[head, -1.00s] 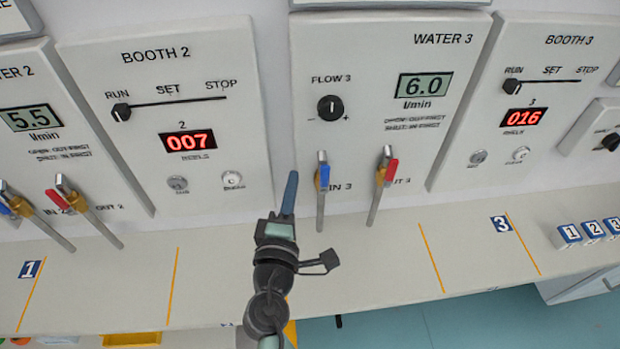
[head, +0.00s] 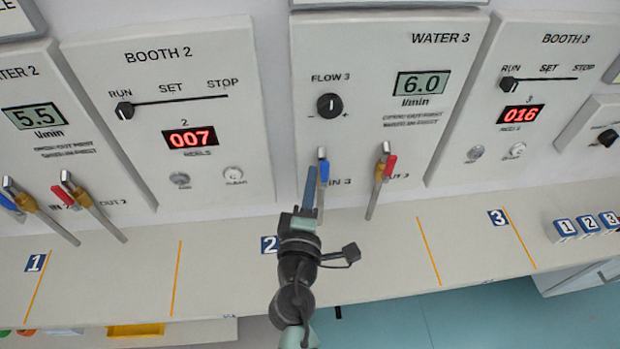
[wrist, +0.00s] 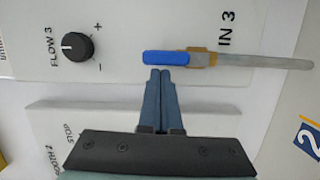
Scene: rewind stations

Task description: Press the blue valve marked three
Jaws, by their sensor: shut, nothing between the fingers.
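The blue valve marked IN 3 (head: 323,172) is on the WATER 3 panel (head: 365,60), with a blue grip and a metal lever hanging down. In the wrist view its blue grip (wrist: 165,57) lies just beyond my fingertips. My gripper (head: 309,178) is shut and empty, just left of the valve in the head view. In the wrist view my shut fingers (wrist: 160,76) point at the blue grip, very near it; I cannot tell whether they touch. The red valve OUT 3 (head: 385,170) is to the right.
The FLOW 3 knob (head: 329,105) is above the blue valve. The BOOTH 2 panel (head: 175,75) stands left and the BOOTH 3 panel (head: 545,60) right. Blue numbered blocks (head: 587,225) lie on the counter (head: 380,240) at right. The counter between is mostly clear.

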